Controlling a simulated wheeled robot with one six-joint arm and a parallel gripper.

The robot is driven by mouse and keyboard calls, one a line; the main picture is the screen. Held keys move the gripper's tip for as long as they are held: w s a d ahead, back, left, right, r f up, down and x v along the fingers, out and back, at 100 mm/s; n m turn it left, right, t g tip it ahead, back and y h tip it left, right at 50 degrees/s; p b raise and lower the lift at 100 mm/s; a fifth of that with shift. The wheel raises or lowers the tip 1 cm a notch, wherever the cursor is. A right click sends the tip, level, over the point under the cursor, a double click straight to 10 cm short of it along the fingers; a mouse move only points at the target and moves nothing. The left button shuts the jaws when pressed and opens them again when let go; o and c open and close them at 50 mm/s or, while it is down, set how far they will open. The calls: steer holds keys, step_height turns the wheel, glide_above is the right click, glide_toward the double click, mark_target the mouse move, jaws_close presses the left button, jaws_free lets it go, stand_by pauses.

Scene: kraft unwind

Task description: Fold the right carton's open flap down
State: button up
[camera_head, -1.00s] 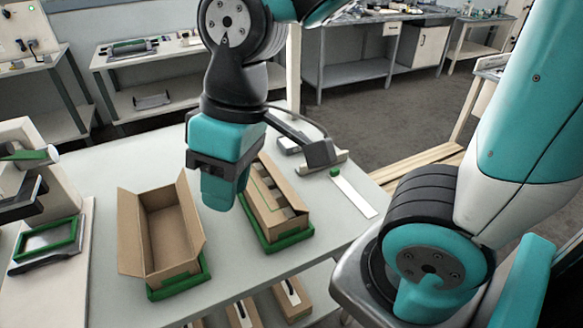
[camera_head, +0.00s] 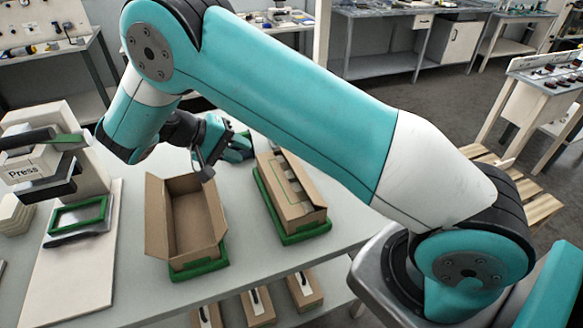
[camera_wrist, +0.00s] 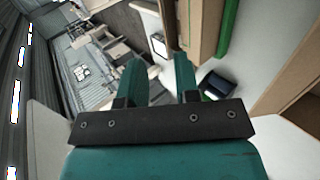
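The right carton (camera_head: 290,205) is a long brown box on a green tray (camera_head: 305,236). A flap (camera_head: 305,182) along its right side stands raised; the left part of its top looks covered, with a narrow gap between. My gripper (camera_head: 238,148) is beyond the cartons at the far side, left of the right carton's far end and apart from it. In the wrist view its two teal fingers (camera_wrist: 158,72) are spread with nothing between them. Brown cardboard (camera_wrist: 205,30) and a green tray edge (camera_wrist: 228,28) show past the right finger.
The left carton (camera_head: 158,222) stands open and empty on its own green tray (camera_head: 200,270). A press (camera_head: 55,165) is at the far left. My arm crosses above the table's back half. Bare tabletop (camera_head: 262,262) lies in front of and between the cartons.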

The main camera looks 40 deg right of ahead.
mark_target(300, 171)
steer(key=p+x, duration=0.4)
steer(key=x, duration=1.2)
steer(key=shift+d+f, duration=0.25)
steer(key=shift+s, duration=0.1)
jaws_close()
